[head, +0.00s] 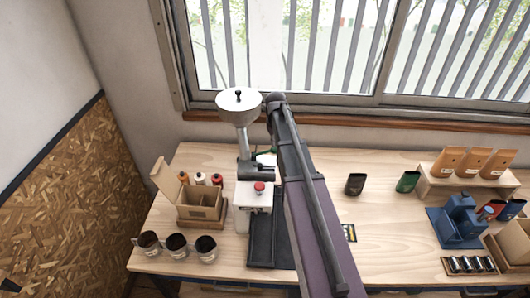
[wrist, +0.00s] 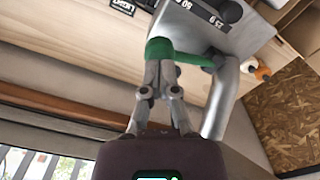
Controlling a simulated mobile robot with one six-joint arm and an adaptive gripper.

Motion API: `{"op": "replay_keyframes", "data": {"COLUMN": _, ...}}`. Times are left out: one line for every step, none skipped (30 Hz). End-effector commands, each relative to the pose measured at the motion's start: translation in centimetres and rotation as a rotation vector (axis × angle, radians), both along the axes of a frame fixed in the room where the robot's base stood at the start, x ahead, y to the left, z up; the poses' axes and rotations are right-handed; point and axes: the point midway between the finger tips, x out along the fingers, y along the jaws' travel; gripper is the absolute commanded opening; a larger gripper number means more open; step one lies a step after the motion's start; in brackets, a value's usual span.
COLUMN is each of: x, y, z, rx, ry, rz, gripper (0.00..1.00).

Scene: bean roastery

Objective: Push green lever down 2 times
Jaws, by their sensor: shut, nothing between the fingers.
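The green lever (wrist: 193,58) shows in the wrist view as a green rod with a thicker green end, reaching out from beside a metal pipe. In the head view only a thin bit of the green lever (head: 264,152) shows beside my arm. My gripper (wrist: 158,70) is shut and empty, its fingertips at the lever's thick end. They overlap it in the picture; I cannot tell whether they touch. The lever belongs to the dispenser (head: 238,106) with a funnel-shaped hopper. My arm hides the gripper in the head view.
A red button (head: 259,187) sits on a white unit below the dispenser. A cardboard box (head: 201,208) and several dark-filled cups (head: 205,246) stand to the left. The window is behind the table.

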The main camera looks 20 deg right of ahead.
Motion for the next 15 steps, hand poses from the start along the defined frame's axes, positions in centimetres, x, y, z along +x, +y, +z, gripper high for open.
{"op": "replay_keyframes", "data": {"x": 0.0, "y": 0.0, "z": -0.22, "rx": 0.0, "ry": 0.0, "rz": 0.0, "gripper": 0.0}}
{"op": "replay_keyframes", "data": {"x": 0.0, "y": 0.0, "z": -0.29, "rx": 0.0, "ry": 0.0, "rz": 0.0, "gripper": 0.0}}
{"op": "replay_keyframes", "data": {"x": 0.0, "y": 0.0, "z": -0.37, "rx": 0.0, "ry": 0.0, "rz": 0.0, "gripper": 0.0}}
{"op": "replay_keyframes", "data": {"x": 0.0, "y": 0.0, "z": -0.43, "rx": 0.0, "ry": 0.0, "rz": 0.0, "gripper": 0.0}}
{"op": "replay_keyframes", "data": {"x": 0.0, "y": 0.0, "z": -0.5, "rx": 0.0, "ry": 0.0, "rz": 0.0, "gripper": 0.0}}
{"op": "replay_keyframes", "data": {"x": 0.0, "y": 0.0, "z": -0.58, "rx": 0.0, "ry": 0.0, "rz": 0.0, "gripper": 0.0}}
{"op": "replay_keyframes", "data": {"x": 0.0, "y": 0.0, "z": -0.64, "rx": 0.0, "ry": 0.0, "rz": 0.0, "gripper": 0.0}}
{"op": "replay_keyframes", "data": {"x": 0.0, "y": 0.0, "z": -0.71, "rx": 0.0, "ry": 0.0, "rz": 0.0, "gripper": 0.0}}
{"op": "replay_keyframes", "data": {"x": 0.0, "y": 0.0, "z": -0.79, "rx": 0.0, "ry": 0.0, "rz": 0.0, "gripper": 0.0}}
{"op": "replay_keyframes", "data": {"x": 0.0, "y": 0.0, "z": -0.85, "rx": 0.0, "ry": 0.0, "rz": 0.0, "gripper": 0.0}}
{"op": "replay_keyframes", "data": {"x": 0.0, "y": 0.0, "z": -0.92, "rx": 0.0, "ry": 0.0, "rz": 0.0, "gripper": 0.0}}
{"op": "replay_keyframes", "data": {"x": 0.0, "y": -0.01, "z": -1.0, "rx": 0.0, "ry": 0.0, "rz": 0.0, "gripper": 0.0}}
{"op": "replay_keyframes", "data": {"x": -0.01, "y": -0.03, "z": -1.06, "rx": 0.0, "ry": 0.0, "rz": 0.0, "gripper": 0.0}}
{"op": "replay_keyframes", "data": {"x": -0.02, "y": -0.07, "z": -1.13, "rx": 0.0, "ry": 0.0, "rz": -0.001, "gripper": 0.0}}
{"op": "replay_keyframes", "data": {"x": -0.02, "y": -0.09, "z": -1.21, "rx": 0.0, "ry": 0.0, "rz": -0.001, "gripper": 0.0}}
